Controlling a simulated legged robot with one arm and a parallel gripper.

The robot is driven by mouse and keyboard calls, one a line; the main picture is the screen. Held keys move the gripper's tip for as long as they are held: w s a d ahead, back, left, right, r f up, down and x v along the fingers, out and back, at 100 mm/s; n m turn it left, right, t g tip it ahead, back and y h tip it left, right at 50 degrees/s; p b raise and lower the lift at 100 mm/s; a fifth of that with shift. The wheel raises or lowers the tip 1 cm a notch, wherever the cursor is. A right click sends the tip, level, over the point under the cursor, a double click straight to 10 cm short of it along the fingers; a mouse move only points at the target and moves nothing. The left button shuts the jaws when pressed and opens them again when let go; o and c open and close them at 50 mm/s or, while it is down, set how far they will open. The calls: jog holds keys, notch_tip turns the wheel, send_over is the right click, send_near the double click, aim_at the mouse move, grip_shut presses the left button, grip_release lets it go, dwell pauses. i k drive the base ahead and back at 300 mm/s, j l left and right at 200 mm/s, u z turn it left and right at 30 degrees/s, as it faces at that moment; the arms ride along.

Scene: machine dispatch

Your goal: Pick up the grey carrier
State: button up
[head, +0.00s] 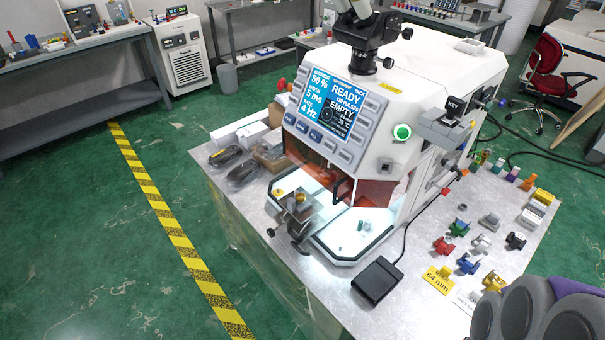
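On the right of the metal bench top stands a group of small coloured carriers. A yellow carrier (493,282) is nearer the front edge. No gripper fingers can be made out. Rounded grey parts of mine fill the bottom right corner, and nothing shows of what my gripper holds.
A large white machine (370,110) with a lit screen reading READY and EMPTY fills the middle of the bench (420,310). A black pedal (377,281) lies in front of it. A grey block (489,220) and labelled plates (439,279) lie around the carriers. Green floor is free at left.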

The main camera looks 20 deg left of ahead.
aim_at(300, 203)
jog(key=u, duration=1.2)
